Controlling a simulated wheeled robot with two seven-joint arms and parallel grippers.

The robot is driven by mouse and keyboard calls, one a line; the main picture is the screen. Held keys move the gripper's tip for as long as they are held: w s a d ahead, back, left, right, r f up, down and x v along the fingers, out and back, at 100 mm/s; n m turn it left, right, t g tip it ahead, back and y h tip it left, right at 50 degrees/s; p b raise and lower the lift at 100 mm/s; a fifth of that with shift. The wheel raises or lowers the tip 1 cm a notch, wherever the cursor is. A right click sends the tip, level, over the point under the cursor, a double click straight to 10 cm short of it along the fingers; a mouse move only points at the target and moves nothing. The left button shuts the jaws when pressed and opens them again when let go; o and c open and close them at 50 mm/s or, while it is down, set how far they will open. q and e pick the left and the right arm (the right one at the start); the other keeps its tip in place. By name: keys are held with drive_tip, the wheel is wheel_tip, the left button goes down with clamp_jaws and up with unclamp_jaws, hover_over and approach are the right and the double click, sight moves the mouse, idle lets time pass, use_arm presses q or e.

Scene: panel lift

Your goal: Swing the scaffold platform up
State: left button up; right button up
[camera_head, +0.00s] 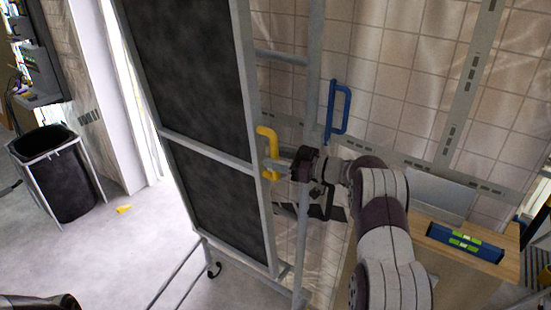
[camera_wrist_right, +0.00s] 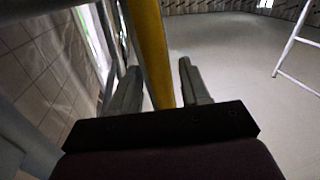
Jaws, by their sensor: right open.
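The scaffold platform (camera_head: 205,95) is a dark panel in a grey metal frame, standing steeply and slightly tilted in the head view. A yellow handle (camera_head: 264,139) is fixed on its right edge. My right gripper (camera_head: 280,168) is at the lower part of the yellow handle. In the right wrist view the yellow handle (camera_wrist_right: 149,45) runs between the two open fingers of my right gripper (camera_wrist_right: 159,70), with gaps at the sides. My left gripper does not show clearly.
A wooden worktop (camera_head: 470,262) with a blue spirit level (camera_head: 465,242) stands at the lower right, near my right arm. A black bin (camera_head: 62,175) stands at the left. A small yellow piece (camera_head: 124,209) lies on the floor. The floor between bin and platform is mostly clear.

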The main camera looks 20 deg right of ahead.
drive_tip(key=b+v, duration=0.5)
drive_tip(key=v, duration=0.7)
drive_tip(key=shift+d, duration=0.1)
drive_tip(key=shift+c, duration=0.3)
